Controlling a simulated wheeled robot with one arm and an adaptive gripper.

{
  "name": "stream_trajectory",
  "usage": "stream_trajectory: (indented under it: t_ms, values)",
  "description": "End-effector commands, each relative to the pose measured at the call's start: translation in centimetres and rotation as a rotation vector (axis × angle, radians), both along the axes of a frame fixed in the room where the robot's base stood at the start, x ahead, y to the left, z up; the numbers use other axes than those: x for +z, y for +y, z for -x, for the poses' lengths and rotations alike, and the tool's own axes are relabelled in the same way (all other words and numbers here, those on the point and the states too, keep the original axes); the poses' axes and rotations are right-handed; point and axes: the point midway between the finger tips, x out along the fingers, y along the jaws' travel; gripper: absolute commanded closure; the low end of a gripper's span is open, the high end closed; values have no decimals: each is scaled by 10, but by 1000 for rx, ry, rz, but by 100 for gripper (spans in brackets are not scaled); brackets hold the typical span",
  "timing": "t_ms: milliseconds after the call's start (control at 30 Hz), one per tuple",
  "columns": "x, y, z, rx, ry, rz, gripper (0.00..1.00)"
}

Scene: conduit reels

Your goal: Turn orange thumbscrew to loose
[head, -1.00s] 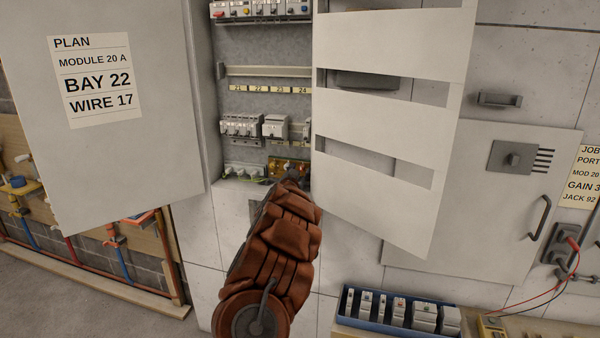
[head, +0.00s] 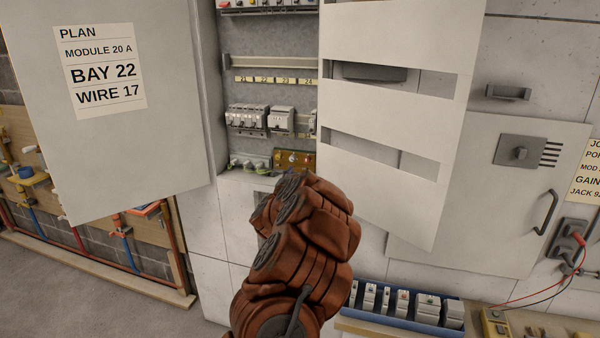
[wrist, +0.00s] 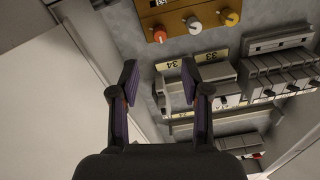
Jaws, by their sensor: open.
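An orange-yellow thumbscrew (wrist: 229,17) sits on a brass plate (wrist: 178,15) at the top of the wrist view. Next to it on the plate are a white knob (wrist: 194,25) and a red knob (wrist: 159,36). The brass plate also shows low in the open cabinet in the head view (head: 283,164), where the orange thumbscrew is hard to make out. My gripper (wrist: 159,80) is open and empty, its fingertips apart from the plate and below the knobs in the wrist view. In the head view my arm hides the gripper.
The cabinet has an open left door (head: 110,165) and a slotted white panel (head: 395,70) swung out at right, close to my arm. Breakers (head: 248,118) sit above the brass plate. A blue tray of modules (head: 396,321) lies at lower right.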

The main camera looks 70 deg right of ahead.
Motion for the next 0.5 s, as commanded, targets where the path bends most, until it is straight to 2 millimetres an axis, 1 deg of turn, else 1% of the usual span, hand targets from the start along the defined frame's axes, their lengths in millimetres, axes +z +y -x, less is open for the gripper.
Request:
stream_trajectory:
  t_ms: [100,200,500]
  values:
    - [-1,11,1,0,-1,-1,53]
    - [0,17,2,1,-1,-1,53]
    - [0,24,3,0,-1,1,53]
